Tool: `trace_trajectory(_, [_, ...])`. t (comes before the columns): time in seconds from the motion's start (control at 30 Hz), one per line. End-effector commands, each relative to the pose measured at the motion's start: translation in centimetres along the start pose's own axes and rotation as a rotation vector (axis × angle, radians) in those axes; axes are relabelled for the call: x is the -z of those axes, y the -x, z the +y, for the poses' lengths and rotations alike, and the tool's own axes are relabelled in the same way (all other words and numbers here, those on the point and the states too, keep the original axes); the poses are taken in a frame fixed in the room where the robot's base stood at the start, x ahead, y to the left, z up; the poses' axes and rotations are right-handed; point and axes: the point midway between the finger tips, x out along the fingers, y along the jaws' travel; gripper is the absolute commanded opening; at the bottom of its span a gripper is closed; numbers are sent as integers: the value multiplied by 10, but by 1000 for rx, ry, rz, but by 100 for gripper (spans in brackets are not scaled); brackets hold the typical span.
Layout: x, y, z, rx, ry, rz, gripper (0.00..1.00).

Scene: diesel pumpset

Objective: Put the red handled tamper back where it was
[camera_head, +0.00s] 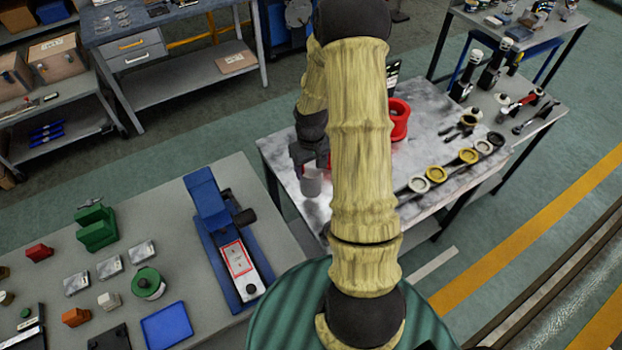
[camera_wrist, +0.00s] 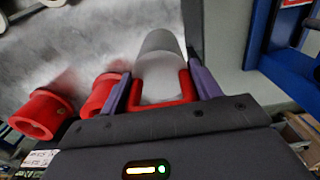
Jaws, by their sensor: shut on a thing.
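The red handled tamper shows in the wrist view as a pale grey cylinder (camera_wrist: 160,72) with a red U-shaped handle (camera_wrist: 187,90) around its near end. My gripper (camera_wrist: 160,85) has its two purple fingers shut on the handle, one on each side. In the head view the tamper's grey body (camera_head: 311,184) hangs below my gripper (camera_head: 309,163), over the left part of the stained metal table (camera_head: 278,150). I cannot tell whether it touches the tabletop. My arm hides the table's middle in the head view.
Two red cylindrical pieces stand beside the tamper in the wrist view, one near (camera_wrist: 103,92) and one farther left (camera_wrist: 42,116). A red ring-shaped piece (camera_head: 399,118) is on the table. Ladles (camera_head: 437,174) lie at its right. A workbench with a blue fixture (camera_head: 208,200) stands left.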

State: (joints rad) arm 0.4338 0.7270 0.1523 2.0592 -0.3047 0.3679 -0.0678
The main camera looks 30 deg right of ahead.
Motion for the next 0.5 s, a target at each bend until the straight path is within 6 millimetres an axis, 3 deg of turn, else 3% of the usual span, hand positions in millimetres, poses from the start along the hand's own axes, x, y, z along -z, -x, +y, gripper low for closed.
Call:
trace_trajectory(0.13, [0, -12, 0, -1, 0, 1, 14])
trace_trajectory(0.5, [0, -17, 0, -1, 0, 0, 14])
